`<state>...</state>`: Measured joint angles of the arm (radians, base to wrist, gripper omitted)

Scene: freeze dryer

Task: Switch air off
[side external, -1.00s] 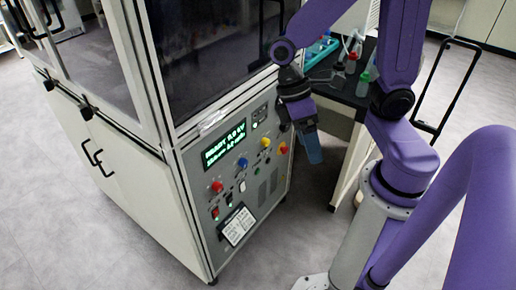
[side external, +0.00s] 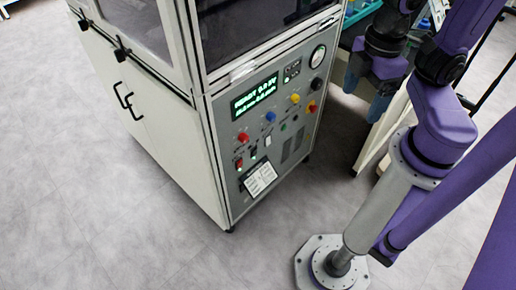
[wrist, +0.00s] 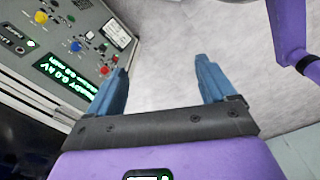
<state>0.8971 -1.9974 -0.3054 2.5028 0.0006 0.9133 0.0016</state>
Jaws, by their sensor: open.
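The freeze dryer's control panel (side external: 284,150) faces the right side of the side view. It carries a lit green display (side external: 258,95), a red knob (side external: 243,137), a blue knob (side external: 270,117), a yellow knob (side external: 295,98), a black knob (side external: 317,86) and a lit red switch (side external: 239,163), with smaller switches beside it. The labels are too small to read, so I cannot tell which control is air. My gripper (side external: 379,105) is right of the panel, apart from it. In the wrist view my gripper (wrist: 162,75) is open and empty over floor, with the panel (wrist: 30,50) at upper left.
A white label plate (side external: 261,180) is low on the panel. The floor (side external: 110,200) in front of the cabinet is clear.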

